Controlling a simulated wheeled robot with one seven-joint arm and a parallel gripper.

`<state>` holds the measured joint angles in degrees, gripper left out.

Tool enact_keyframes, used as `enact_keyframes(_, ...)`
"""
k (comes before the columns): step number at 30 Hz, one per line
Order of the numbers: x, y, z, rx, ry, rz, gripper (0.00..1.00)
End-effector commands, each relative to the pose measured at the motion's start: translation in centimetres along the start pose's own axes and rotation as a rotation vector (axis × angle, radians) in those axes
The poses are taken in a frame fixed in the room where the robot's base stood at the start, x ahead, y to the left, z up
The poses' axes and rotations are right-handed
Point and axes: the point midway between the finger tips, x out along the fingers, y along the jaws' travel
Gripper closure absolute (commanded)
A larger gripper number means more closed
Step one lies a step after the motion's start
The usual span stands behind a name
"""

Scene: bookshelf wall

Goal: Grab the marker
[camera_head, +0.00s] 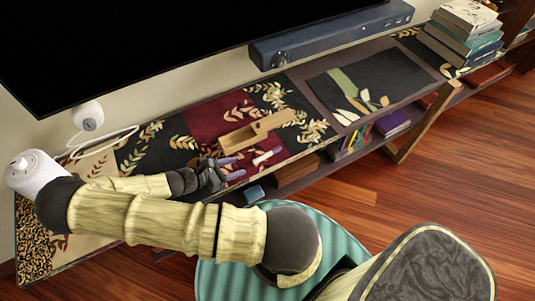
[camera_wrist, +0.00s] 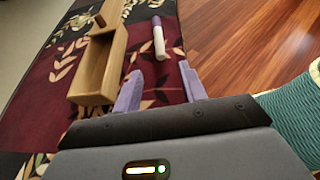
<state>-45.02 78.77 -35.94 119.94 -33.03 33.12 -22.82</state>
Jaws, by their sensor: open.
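The marker (camera_wrist: 158,38) lies on the patterned cloth on the shelf, white with a purple end, ahead of my gripper in the wrist view. In the head view the marker (camera_head: 267,155) shows just right of my gripper's fingers. My gripper (camera_wrist: 160,86) is open and empty, with its two purple fingers apart; the marker is beyond the fingertips, not between them. The gripper also shows in the head view (camera_head: 231,167), low over the shelf near its front edge.
A wooden box (camera_wrist: 99,62) stands left of the marker, close to the left finger; it also shows in the head view (camera_head: 238,139). The shelf's front edge is just right of the marker. A soundbar (camera_head: 330,37) and a book stack (camera_head: 461,40) are farther off.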

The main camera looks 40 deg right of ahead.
Motion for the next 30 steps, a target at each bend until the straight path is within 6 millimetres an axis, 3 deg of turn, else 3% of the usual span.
enact_keyframes(14,0.9,0.0,0.0,-0.002,-0.001,0.003,0.58)
enact_keyframes(24,5.2,-0.1,-0.1,-0.003,-0.002,0.003,0.58)
enact_keyframes(30,5.8,-0.1,-0.2,-0.002,0.001,0.004,0.58)
